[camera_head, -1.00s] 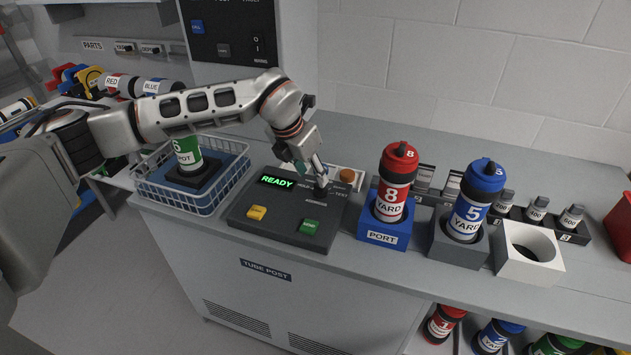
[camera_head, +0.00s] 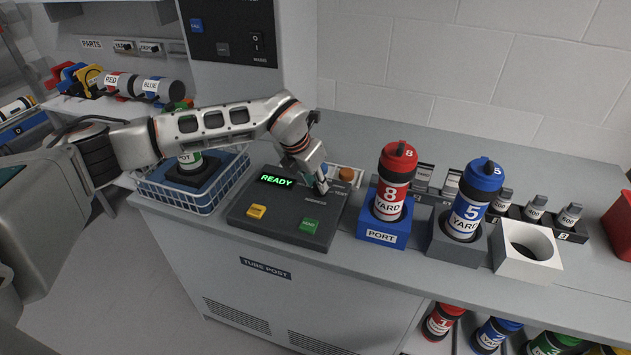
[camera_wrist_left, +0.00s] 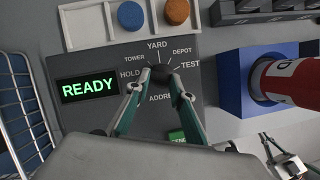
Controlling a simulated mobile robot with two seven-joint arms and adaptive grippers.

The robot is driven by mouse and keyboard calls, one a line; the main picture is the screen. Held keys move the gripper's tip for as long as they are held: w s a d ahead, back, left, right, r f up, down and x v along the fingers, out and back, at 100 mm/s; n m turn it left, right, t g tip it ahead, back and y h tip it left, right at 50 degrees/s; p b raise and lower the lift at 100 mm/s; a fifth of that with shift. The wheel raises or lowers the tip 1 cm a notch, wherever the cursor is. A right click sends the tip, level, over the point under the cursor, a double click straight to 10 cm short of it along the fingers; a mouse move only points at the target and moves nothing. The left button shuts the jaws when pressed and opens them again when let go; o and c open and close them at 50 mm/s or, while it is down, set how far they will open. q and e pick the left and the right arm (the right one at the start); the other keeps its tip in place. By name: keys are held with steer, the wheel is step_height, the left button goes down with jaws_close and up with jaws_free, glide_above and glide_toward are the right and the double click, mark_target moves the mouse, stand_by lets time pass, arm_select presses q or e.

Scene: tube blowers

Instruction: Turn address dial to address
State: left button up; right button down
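The address dial (camera_wrist_left: 160,74) is a dark knob on the grey console (camera_head: 245,222). In the left wrist view it is ringed by the words HOLD, TOWER, YARD, DEPOT and TEST, with ADDRESS below. My left gripper (camera_head: 321,189) is down at the dial and mostly hides it in the head view. In the left wrist view its two fingers (camera_wrist_left: 160,84) lean in on either side of the knob. I cannot tell whether they touch it, nor where it points. What looks like my right gripper (camera_wrist_left: 285,158) shows low at the right of the wrist view, its fingers unclear.
A green READY display (camera_head: 276,181), a yellow button (camera_head: 256,212) and a green button (camera_head: 309,226) are on the console. A wire basket (camera_head: 205,200) stands left. The blue PORT holder (camera_head: 382,236) with a red canister (camera_head: 396,180) stands close right.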

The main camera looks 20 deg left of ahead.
arm_select(q)
steer(key=shift+m, duration=0.3)
steer(key=shift+w+a+r+m+h, duration=0.15)
steer(key=shift+m+h, duration=0.45)
steer(key=shift+m, duration=0.6)
steer(key=shift+w+a+m+g+h, duration=0.15)
steer(key=shift+m+g+h, duration=0.15)
steer(key=shift+m, duration=0.6)
steer(key=shift+w+d+m+g+h, duration=0.15)
steer(key=shift+m+g, duration=0.25)
steer(key=shift+m, duration=0.5)
steer(key=shift+a, duration=0.1)
steer(key=o, duration=1.1)
steer(key=shift+s, duration=0.1)
